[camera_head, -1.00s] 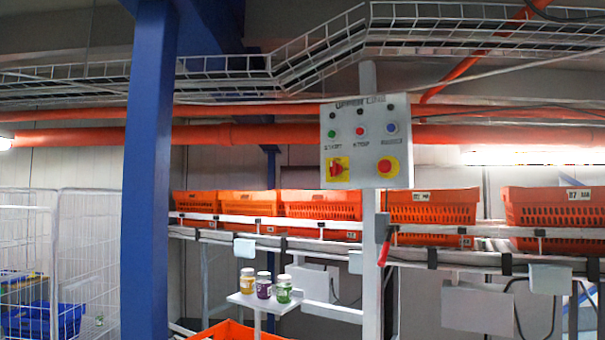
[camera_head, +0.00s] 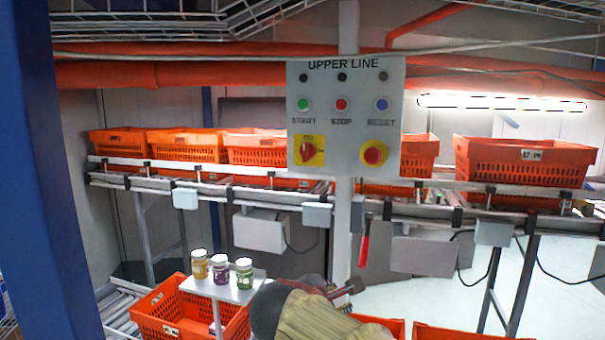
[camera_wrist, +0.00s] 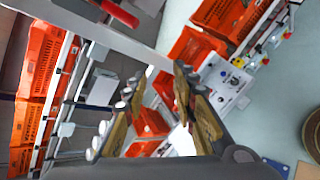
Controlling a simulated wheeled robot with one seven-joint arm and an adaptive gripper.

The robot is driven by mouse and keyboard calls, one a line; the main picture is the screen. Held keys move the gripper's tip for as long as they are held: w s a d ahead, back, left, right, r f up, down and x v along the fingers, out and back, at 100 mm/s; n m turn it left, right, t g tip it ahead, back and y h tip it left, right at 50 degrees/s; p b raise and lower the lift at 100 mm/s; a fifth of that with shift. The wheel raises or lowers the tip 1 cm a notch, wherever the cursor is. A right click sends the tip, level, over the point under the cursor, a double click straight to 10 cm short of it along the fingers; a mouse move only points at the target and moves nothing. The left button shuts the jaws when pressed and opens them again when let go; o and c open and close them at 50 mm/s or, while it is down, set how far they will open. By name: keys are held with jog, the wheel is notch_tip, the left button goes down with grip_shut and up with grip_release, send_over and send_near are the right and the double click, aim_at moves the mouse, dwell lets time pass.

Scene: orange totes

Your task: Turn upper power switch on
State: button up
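The grey UPPER LINE panel (camera_head: 346,120) hangs on a post in the head view. The power switch (camera_head: 307,151) is a red rotary knob on a yellow plate at its lower left. Its handle looks about upright, but its exact setting is too small to read. My gripper (camera_wrist: 157,78) is open and empty in the wrist view, its two fingers well apart. In the head view my arm end (camera_head: 310,308) shows at the bottom, below the panel and well apart from it. The UPPER LINE switch is not seen in the wrist view.
The panel also bears a red mushroom button (camera_head: 374,152) and START (camera_head: 303,104), STOP (camera_head: 341,104) and RESET (camera_head: 382,104) buttons. A red lever (camera_head: 364,243) hangs below. Another button panel (camera_wrist: 225,82) shows in the wrist view. Jars (camera_head: 221,271) stand on a small shelf.

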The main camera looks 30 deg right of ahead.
jog(key=w+r+n+t+h+p, duration=0.1)
jog(key=w+r+n+p, duration=0.25)
jog(key=r, duration=0.45)
jog(key=w+r+n+t+h+p, duration=0.1)
jog(key=w+r+n+h+p, duration=0.1)
jog(key=w+r+p, duration=0.45)
jog(key=n+t+p, duration=0.3)
jog(key=n, duration=0.3)
send_near(304, 153)
jog(key=x, duration=0.2)
jog(key=shift+h, duration=0.4)
jog(key=x, duration=0.2)
jog(key=p+x, duration=0.1)
jog(key=x, duration=0.2)
jog(key=p+x, duration=0.1)
jog(key=x, duration=0.1)
jog(key=shift+w+f, duration=0.2)
jog(key=shift+f, duration=0.1)
jog(key=shift+c, duration=0.2)
grip_shut()
